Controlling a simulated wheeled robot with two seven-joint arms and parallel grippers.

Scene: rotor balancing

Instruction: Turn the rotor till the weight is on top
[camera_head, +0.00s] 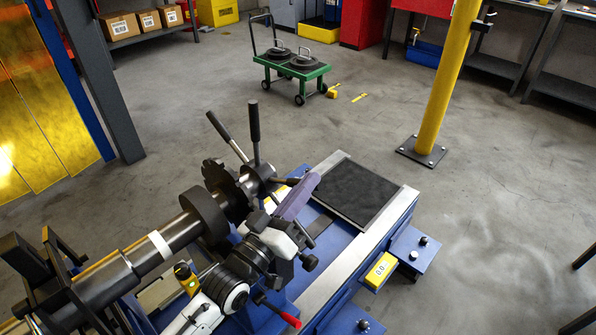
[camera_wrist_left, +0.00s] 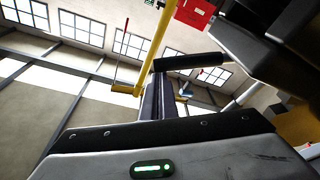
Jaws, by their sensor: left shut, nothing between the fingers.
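The rotor is a dark shaft (camera_head: 130,265) with thick discs (camera_head: 205,213), lying on a blue machine from lower left to the middle. A white band (camera_head: 160,243) marks the shaft. At its right end is a hub (camera_head: 258,181) with several black-gripped levers (camera_head: 254,125). I cannot make out the weight. My left gripper (camera_head: 312,181) has purple fingers, shut and empty, beside the hub on its right. In the left wrist view the fingers (camera_wrist_left: 160,82) point towards a black lever grip (camera_wrist_left: 190,62); I cannot tell if they touch. My right gripper is not in view.
The blue bed has a black mat (camera_head: 352,193) and a yellow display (camera_head: 381,270) at its side. A yellow post (camera_head: 446,85) stands behind right. A green cart (camera_head: 291,70) carries dark discs. Open floor lies between.

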